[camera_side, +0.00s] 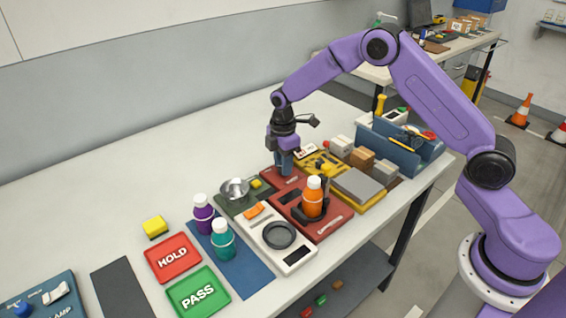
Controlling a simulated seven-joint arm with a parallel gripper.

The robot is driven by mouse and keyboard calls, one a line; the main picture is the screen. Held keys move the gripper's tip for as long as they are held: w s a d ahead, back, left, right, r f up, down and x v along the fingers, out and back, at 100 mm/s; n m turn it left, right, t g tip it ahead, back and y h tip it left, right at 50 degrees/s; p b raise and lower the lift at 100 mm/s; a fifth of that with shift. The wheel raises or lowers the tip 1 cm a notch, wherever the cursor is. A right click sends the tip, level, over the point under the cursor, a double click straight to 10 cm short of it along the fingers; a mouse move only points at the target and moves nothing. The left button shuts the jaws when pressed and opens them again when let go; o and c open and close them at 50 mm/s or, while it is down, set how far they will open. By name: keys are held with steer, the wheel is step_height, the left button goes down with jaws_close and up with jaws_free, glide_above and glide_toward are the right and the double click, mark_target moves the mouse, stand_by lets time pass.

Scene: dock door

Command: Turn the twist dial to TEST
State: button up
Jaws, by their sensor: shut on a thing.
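My gripper (285,163) points straight down at the back end of a dark red panel (284,184). Its fingers are shut low over the panel, at the twist dial. The fingers hide the dial, so its knob, its pointer and the TEST mark cannot be made out. I cannot tell which way the dial is turned.
An orange bottle (313,198) stands in a dark holder close in front of my gripper. A metal bowl (234,189) is to the left, and a yellow tray (318,163) with tools is to the right. Purple (203,214) and teal (222,240) bottles stand nearer. The table's back left is clear.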

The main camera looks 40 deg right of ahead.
steer(key=m, duration=1.2)
steer(key=shift+m, duration=2.1)
steer(key=o, duration=1.1)
steer(key=shift+c, duration=0.2)
step_height(320, 180, up, 18)
steer(key=shift+f, duration=0.25)
